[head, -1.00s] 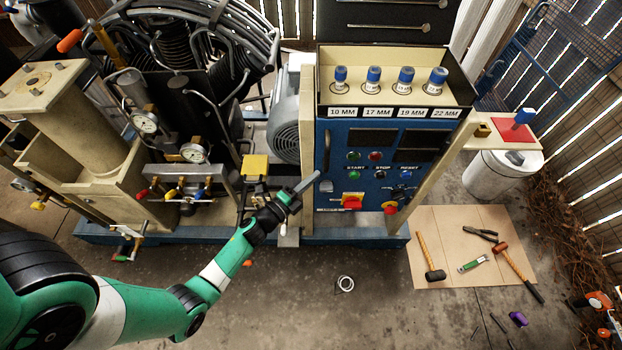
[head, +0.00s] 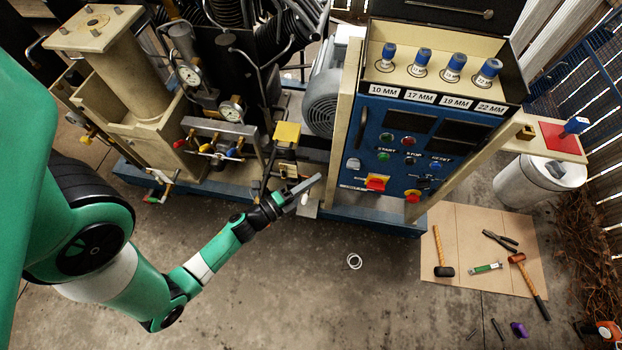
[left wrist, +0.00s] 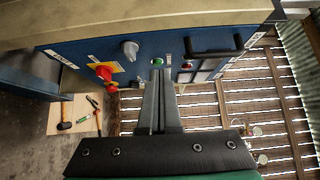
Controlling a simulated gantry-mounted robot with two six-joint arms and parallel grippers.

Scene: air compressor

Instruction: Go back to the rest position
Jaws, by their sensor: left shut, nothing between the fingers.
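My left gripper (head: 305,190) is shut and empty in the head view, in front of the lower left edge of the blue control panel (head: 375,215). Its closed fingers (left wrist: 160,100) also show in the left wrist view, pointing toward the panel, with a green button visible just beyond the tips in the picture. I cannot tell from the pictures whether the tips touch anything. The panel carries a red-and-yellow switch (head: 377,182), a red emergency knob (head: 412,196) and START, STOP and RESET buttons. My right gripper is in neither view.
The air compressor with gauges (head: 231,111) and a yellow box (head: 287,133) stands to the left of the panel. A tray (head: 440,86) of blue-topped sockets sits above the panel. Tools lie on a cardboard sheet (head: 465,225) at right.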

